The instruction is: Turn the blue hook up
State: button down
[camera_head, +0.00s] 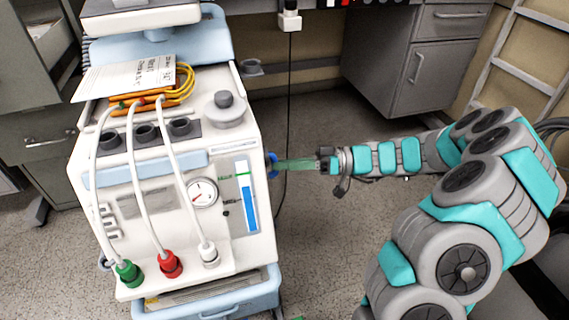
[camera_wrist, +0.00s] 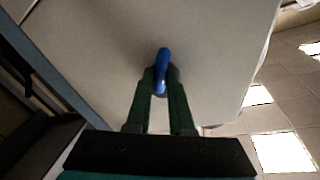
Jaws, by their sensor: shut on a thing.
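The blue hook (camera_wrist: 162,72) sticks out from the pale side panel of the machine. It also shows in the head view as a small blue piece (camera_head: 272,165) on the right side of the white machine (camera_head: 135,215). My gripper (camera_wrist: 161,84) has its two green fingers on either side of the hook and is shut on it. In the head view my gripper (camera_head: 285,165) reaches in from the right, its fingertips at the hook. The fingers hide part of the hook, and I cannot tell its exact turn.
Green, red and white plugs (camera_head: 170,264) with white hoses are on the machine's front. Papers (camera_head: 130,78) and yellow cables (camera_head: 180,85) lie on its top. A black cord (camera_head: 289,100) hangs behind my gripper. A grey cabinet (camera_head: 420,60) stands at the back. Open floor lies between.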

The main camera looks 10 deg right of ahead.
aim_at(268, 155)
jog(key=shift+r+m, duration=0.1)
jog(key=shift+m, duration=0.2)
jog(key=r+m+g+h+p, duration=0.1)
jog(key=m+p, duration=0.1)
jog(key=m, duration=0.4)
jog(key=r+m+g+h+p, duration=0.1)
jog(key=r+m+g+p, duration=0.1)
jog(key=m, duration=0.4)
jog(key=r+m+g+h+p, duration=0.1)
jog(key=m+g+p, duration=0.1)
jog(key=m, duration=0.4)
jog(key=shift+w+r+p, duration=0.25)
jog(key=shift+p, duration=0.45)
jog(key=m, duration=0.2)
jog(key=w+m+g, duration=0.1)
jog(key=m, duration=0.3)
jog(key=shift+w+a+r+m+g, duration=0.2)
jog(key=shift+w+m+g, duration=0.1)
jog(key=shift+w+g, duration=0.1)
dwell(0.4)
